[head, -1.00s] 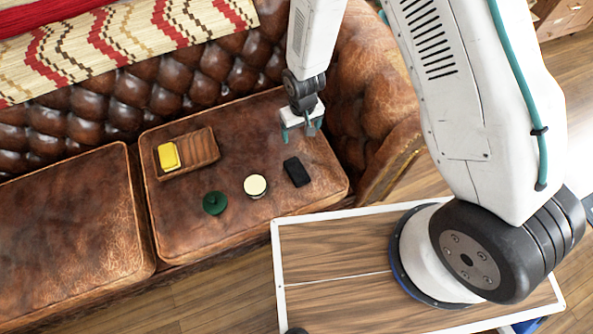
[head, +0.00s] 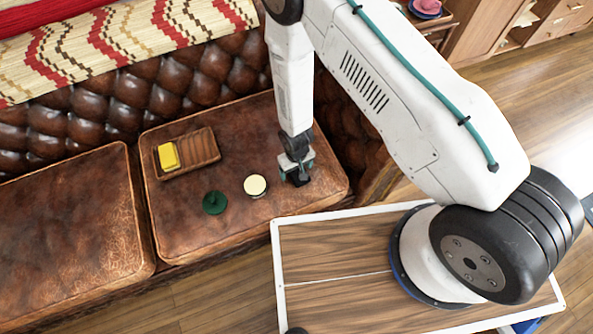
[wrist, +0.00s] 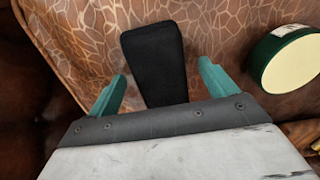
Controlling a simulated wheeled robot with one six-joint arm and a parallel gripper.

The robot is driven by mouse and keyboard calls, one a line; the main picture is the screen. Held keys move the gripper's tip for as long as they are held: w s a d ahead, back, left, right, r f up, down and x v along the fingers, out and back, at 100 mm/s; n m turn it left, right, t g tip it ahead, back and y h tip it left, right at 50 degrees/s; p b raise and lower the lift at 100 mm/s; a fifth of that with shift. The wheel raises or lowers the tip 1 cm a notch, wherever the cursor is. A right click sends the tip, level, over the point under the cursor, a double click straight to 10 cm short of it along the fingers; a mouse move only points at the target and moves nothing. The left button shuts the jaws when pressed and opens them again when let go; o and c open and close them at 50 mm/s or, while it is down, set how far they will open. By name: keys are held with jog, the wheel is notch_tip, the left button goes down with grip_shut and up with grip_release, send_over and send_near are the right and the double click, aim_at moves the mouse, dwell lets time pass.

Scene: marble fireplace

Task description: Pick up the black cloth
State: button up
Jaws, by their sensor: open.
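The black cloth (wrist: 155,62) lies on the brown leather seat cushion and looks like a small dark folded rectangle. In the head view the cloth (head: 299,182) is mostly hidden under my gripper (head: 297,174). In the wrist view my gripper (wrist: 160,88) is open, with one teal finger on each side of the cloth's near end. The fingers appear apart from the cloth, with gaps on both sides. I cannot tell how high the fingertips are above the cushion.
A round green tin with a cream top (head: 255,186) sits close to the left of my gripper. Further left are a dark green round object (head: 214,203) and a wooden tray (head: 203,150) with a yellow block (head: 168,156). The left cushion (head: 70,235) is clear.

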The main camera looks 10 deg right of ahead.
jog(key=shift+f, duration=0.15)
jog(key=c, duration=1.1)
jog(key=shift+r, duration=0.4)
notch_tip(320, 180, up, 3)
jog(key=s+a, duration=0.2)
jog(key=s, duration=0.2)
jog(key=s+a, duration=0.3)
jog(key=s, duration=0.2)
jog(key=s+a+r, duration=0.1)
jog(key=s+a, duration=0.1)
jog(key=s, duration=0.3)
jog(key=shift+a+r, duration=0.1)
jog(key=shift+a, duration=0.2)
